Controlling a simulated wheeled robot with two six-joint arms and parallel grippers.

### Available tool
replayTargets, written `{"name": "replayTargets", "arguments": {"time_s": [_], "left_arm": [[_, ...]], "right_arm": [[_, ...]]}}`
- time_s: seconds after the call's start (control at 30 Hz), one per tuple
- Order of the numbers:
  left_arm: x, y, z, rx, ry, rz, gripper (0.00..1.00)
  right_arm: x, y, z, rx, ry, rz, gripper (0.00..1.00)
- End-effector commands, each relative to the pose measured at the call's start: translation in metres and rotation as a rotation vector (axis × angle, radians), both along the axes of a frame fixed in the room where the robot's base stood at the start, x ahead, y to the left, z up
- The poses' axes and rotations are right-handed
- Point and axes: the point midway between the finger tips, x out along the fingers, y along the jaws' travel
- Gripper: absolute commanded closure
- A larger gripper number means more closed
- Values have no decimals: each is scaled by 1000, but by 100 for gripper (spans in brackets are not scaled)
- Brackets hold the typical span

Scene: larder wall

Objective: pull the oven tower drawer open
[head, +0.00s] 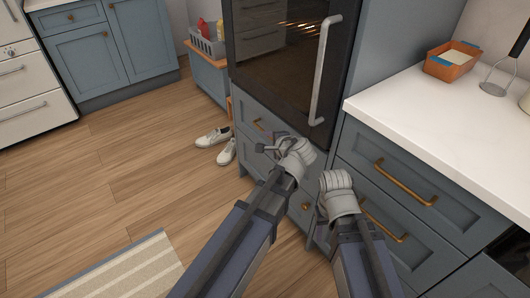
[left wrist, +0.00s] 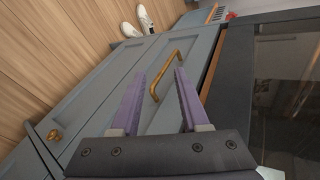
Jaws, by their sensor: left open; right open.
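The oven tower drawer (head: 246,106) is a blue-grey front below the dark oven. Its brass bar handle (head: 257,125) is partly covered by my left gripper in the head view. My left gripper (head: 264,142) is open at the drawer. In the left wrist view, the handle (left wrist: 170,72) lies between the spread purple fingers (left wrist: 158,76), with no visible grip on it. A thin brown strip shows along the drawer's oven-side edge; I cannot tell if it is a gap. My right gripper (head: 323,236) is open, low before the right-hand drawers, its fingers mostly hidden.
The oven door has a long pale handle (head: 322,75). A lower door with a brass knob (head: 306,206) is under the drawer. Drawers with brass handles (head: 405,183) stand at right. White shoes (head: 214,137) lie on the floor left of the tower.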

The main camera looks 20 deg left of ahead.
Motion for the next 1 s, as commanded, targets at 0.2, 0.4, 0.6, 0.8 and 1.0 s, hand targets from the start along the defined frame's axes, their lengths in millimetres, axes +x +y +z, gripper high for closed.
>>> {"name": "replayTargets", "arguments": {"time_s": [0.2, 0.4, 0.6, 0.8, 1.0], "left_arm": [[41, 7, -54, 250, -43, -144, 55], [62, 8, -68, 409, -55, -227, 55], [69, 7, -70, 473, -57, -261, 55], [71, 7, -68, 481, -57, -264, 55], [81, 13, -72, 478, -57, -263, 55]], "right_arm": [[0, 0, -91, -1, -1, 1, 50], [0, 0, -127, -1, -1, 2, 50], [0, 0, -137, 0, -2, 2, 50], [0, 0, -136, -1, -1, 2, 50], [0, 0, -140, -1, -1, 1, 50]]}}
